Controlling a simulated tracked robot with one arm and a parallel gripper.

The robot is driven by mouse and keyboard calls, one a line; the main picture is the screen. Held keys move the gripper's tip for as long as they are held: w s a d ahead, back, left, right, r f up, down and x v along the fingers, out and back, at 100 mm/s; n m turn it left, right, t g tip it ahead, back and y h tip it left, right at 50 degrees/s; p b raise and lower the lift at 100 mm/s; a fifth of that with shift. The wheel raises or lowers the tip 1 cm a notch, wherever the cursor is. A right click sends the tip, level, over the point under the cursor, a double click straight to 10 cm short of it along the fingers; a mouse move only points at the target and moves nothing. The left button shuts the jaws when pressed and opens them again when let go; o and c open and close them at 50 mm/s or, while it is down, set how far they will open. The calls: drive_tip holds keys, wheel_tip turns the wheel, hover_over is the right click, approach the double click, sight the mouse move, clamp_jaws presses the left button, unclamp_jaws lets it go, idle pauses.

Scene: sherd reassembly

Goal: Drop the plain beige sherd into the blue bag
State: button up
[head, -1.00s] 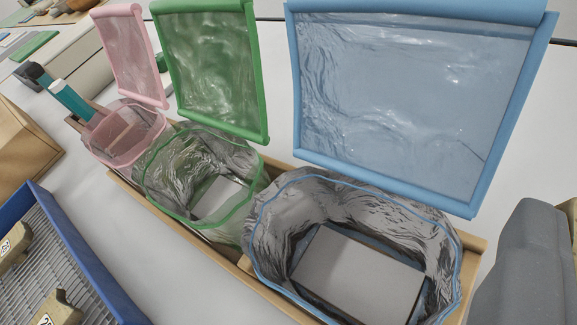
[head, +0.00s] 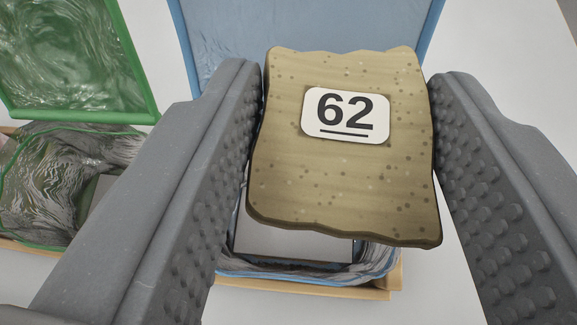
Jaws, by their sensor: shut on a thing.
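A speckled beige sherd (head: 340,190) with a white label reading 62 is held in my gripper (head: 347,150). The two grey, studded fingers press on its left and right edges. The sherd is in the air, in front of the open blue bag (head: 290,268). The sherd and the left finger hide much of the bag's mouth. The bag's blue flap (head: 225,30) stands up behind, and a pale flat bottom shows inside the bag below the sherd.
An open green bag (head: 70,185) with a raised green flap (head: 75,60) stands to the left. A tan rack edge (head: 310,292) runs below the bags. The white table is clear at the front and far right.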

drive_tip(key=shift+f+b, duration=2.6)
drive_tip(key=o, duration=1.1)
drive_tip(key=shift+c, duration=0.2)
drive_tip(key=shift+r, duration=0.1)
drive_tip(key=p+v, duration=0.2)
drive_tip(key=v, duration=1.1)
drive_tip(key=shift+s+p, duration=0.35)
drive_tip(key=shift+a, duration=0.1)
